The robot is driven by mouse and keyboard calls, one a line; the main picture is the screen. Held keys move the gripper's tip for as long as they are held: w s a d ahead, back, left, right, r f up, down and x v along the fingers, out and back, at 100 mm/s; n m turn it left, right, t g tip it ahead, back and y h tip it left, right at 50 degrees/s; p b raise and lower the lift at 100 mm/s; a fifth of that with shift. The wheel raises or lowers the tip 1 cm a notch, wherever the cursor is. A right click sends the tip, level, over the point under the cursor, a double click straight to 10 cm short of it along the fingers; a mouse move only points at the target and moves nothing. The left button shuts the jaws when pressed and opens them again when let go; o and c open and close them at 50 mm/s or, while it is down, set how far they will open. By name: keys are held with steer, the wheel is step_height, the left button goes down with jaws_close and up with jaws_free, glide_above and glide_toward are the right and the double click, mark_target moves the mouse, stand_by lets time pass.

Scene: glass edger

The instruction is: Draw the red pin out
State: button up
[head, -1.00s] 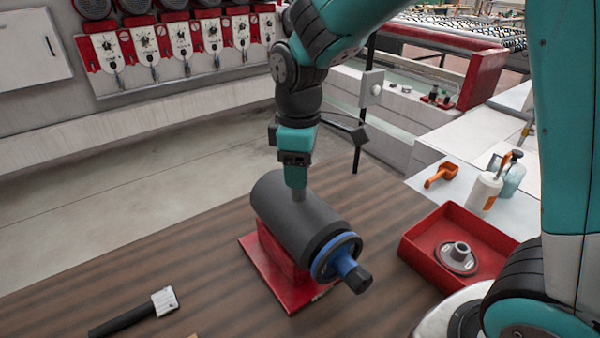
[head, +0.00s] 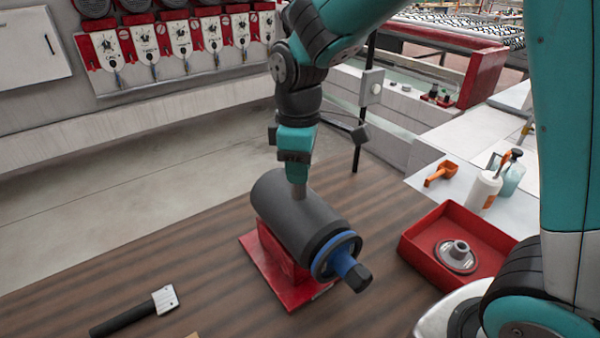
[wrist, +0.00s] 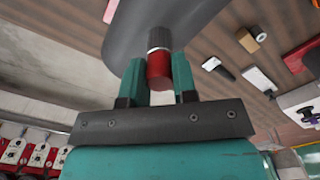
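The red pin (wrist: 159,70) shows in the wrist view between my two fingers, with a silver section (wrist: 159,39) between it and the dark grey cylinder (head: 297,216). My gripper (head: 298,180) points down over the top of the cylinder. Its teal fingers (wrist: 160,75) press on both sides of the red pin. In the head view the fingers hide the red part, and a short grey shaft (head: 299,191) shows below them. The cylinder lies on a red stand (head: 288,284) and has a blue ring (head: 338,254) at its near end.
A red tray (head: 424,262) with a grey flanged part (head: 456,256) stands to the right. A black-handled tool with a pale head (head: 165,299) lies at front left. An orange scoop (head: 441,173) and bottles (head: 484,190) stand at right. The left tabletop is mostly clear.

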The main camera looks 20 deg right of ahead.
steer(key=shift+r+p, duration=0.75)
steer(key=shift+r, duration=0.05)
stand_by(0.4)
steer(key=shift+r+p, duration=2.25)
steer(key=shift+r, duration=0.3)
step_height(320, 180, up, 4)
steer(key=p, duration=0.3)
steer(key=shift+p, duration=0.3)
